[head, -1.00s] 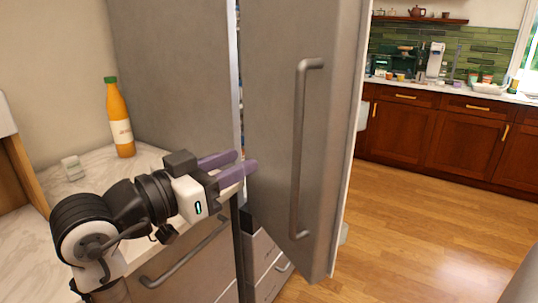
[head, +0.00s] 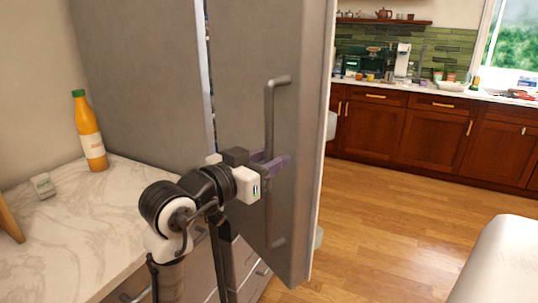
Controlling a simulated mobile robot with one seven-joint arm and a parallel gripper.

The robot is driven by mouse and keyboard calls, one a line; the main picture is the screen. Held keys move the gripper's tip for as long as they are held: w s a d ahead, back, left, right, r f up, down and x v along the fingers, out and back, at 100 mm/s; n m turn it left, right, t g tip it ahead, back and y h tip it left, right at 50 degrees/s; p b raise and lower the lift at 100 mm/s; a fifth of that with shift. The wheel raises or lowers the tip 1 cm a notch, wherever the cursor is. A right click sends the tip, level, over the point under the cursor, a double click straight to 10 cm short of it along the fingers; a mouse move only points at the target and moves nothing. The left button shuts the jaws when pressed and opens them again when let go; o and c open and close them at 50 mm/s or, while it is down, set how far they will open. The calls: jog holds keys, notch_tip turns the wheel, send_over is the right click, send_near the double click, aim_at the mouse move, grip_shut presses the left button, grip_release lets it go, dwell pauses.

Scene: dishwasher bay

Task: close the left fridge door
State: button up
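The left fridge door (head: 240,70) is a grey panel standing ajar, its right edge swung out toward the room. Its long vertical bar handle (head: 270,115) is on the front face. My gripper (head: 268,161) is at the middle of the handle, its purple fingers overlapping the bar in the picture. The fingers lie close to the bar; whether they are closed on it or only around it cannot be made out. The wrist partly hides the lower part of the door.
A marble counter (head: 90,235) with an orange bottle (head: 90,135) and a small white box (head: 42,186) is at left. Drawers (head: 245,262) lie below the door. Wooden floor (head: 400,215) is open to the right, with a pale rounded surface (head: 500,265) at the lower right. Brown cabinets (head: 440,140) stand behind.

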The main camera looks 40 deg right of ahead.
jog(key=shift+d, duration=0.15)
jog(key=shift+c, duration=0.4)
grip_shut()
